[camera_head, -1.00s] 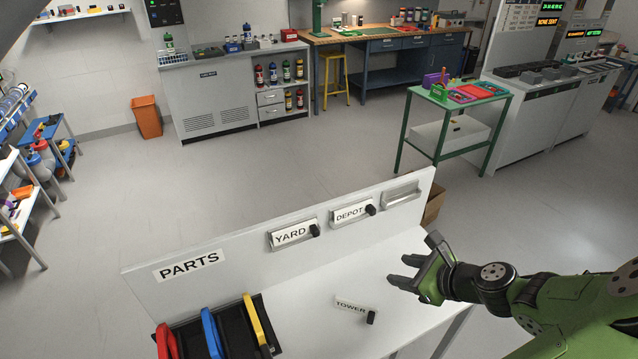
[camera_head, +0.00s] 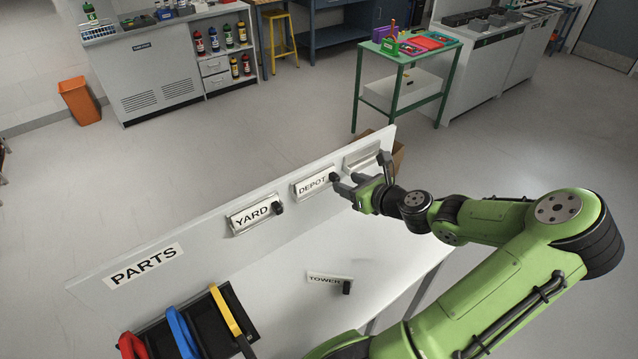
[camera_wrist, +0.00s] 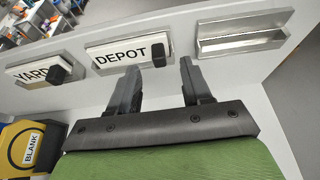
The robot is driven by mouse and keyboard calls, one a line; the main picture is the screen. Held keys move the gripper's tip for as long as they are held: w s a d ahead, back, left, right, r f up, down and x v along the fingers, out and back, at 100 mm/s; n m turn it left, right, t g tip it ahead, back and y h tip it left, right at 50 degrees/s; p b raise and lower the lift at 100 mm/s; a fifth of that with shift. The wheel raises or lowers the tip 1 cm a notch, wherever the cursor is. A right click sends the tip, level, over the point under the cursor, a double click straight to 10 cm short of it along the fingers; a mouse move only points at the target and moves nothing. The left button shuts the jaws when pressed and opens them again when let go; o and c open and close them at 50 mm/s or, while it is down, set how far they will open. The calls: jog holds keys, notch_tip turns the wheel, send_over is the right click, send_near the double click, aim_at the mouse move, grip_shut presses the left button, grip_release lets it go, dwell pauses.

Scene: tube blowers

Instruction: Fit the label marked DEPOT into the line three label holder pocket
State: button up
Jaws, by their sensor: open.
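The DEPOT label (camera_head: 313,184) is a white plate with a black knob at its right end. It sits in the middle holder on the upright white panel, and also shows in the wrist view (camera_wrist: 119,53). The empty holder pocket (camera_head: 361,156) is to its right, and shows bare in the wrist view (camera_wrist: 243,36). My gripper (camera_head: 362,183) is open and empty, just in front of the panel near the DEPOT knob. In the wrist view my gripper's fingers (camera_wrist: 163,78) lie below the knob, to either side of it. Whether they touch the panel I cannot tell.
The YARD label (camera_head: 253,216) sits in the left holder. The TOWER label (camera_head: 329,279) lies on the white bench top. A PARTS sign (camera_head: 143,266) is on the panel, above a black rack (camera_head: 207,325) with red, blue and yellow handled things. Bench top around TOWER is clear.

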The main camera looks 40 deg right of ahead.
aim_at(338, 179)
jog(key=x, duration=0.4)
jog(key=shift+w+f, duration=0.15)
jog(key=shift+w, duration=0.15)
jog(key=shift+s+a, duration=0.1)
jog(key=shift+s, duration=0.1)
jog(key=shift+c, duration=0.7)
grip_shut()
